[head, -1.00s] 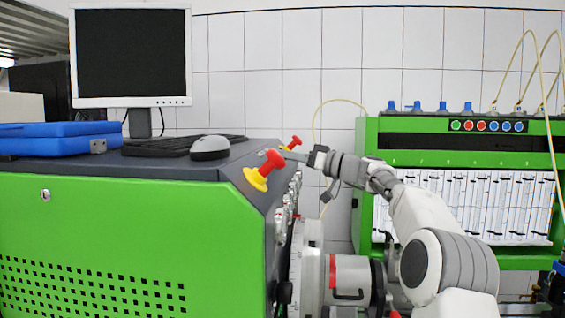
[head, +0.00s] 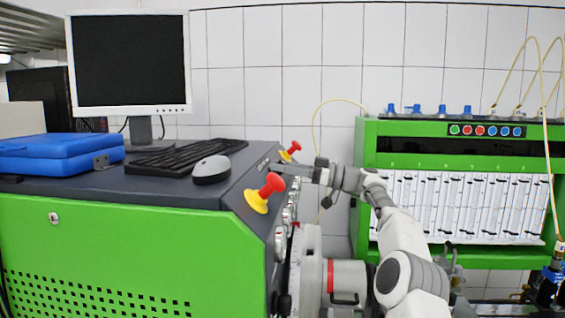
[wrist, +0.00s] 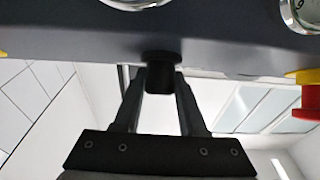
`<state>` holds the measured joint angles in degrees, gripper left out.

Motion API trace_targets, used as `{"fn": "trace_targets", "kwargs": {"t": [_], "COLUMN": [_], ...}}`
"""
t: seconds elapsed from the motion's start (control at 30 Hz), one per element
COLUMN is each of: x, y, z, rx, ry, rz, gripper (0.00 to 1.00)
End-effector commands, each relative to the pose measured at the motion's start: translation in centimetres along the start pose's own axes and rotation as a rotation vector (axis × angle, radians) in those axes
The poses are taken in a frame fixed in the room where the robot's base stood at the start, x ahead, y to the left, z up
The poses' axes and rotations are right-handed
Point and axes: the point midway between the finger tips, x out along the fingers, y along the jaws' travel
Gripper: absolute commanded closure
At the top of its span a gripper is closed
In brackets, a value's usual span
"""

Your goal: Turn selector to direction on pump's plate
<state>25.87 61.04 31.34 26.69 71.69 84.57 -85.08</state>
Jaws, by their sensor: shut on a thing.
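The selector is a small black knob (wrist: 160,76) on the dark sloped panel of the green bench, seen in the wrist view. My gripper (wrist: 157,84) has one finger on each side of it and is shut on it. In the head view my gripper (head: 280,168) reaches the panel's right edge, between the two red-and-yellow buttons. The selector itself is too small to make out there. The pump's plate and its direction marks cannot be read in either view.
A near red-and-yellow button (head: 264,193) and a far one (head: 290,151) flank my gripper. Round gauges (wrist: 300,12) sit on the panel. A mouse (head: 211,169), keyboard (head: 186,157), monitor (head: 131,60) and blue case (head: 62,150) stand on the bench top. A green rack (head: 456,135) stands right.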

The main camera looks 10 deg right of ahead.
Motion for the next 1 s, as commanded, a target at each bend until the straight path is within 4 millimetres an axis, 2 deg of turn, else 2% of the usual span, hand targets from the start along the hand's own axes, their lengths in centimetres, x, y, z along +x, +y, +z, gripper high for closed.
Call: {"fn": "trace_targets", "kwargs": {"t": [0.37,0.4,0.53,0.87,1.0], "x": [0.0,0.0,0.0,-0.1,-1.6], "y": [0.0,0.0,0.0,0.0,0.1], "z": [-0.1,-0.1,-0.1,0.0,0.0], "rx": [-0.003,-0.003,-0.002,-0.002,-0.002], "ry": [0.002,0.002,0.002,0.001,0.003], "rz": [-0.002,-0.002,-0.002,-0.002,0.000], "gripper": [1.00,0.54,0.31,0.30,0.30]}}
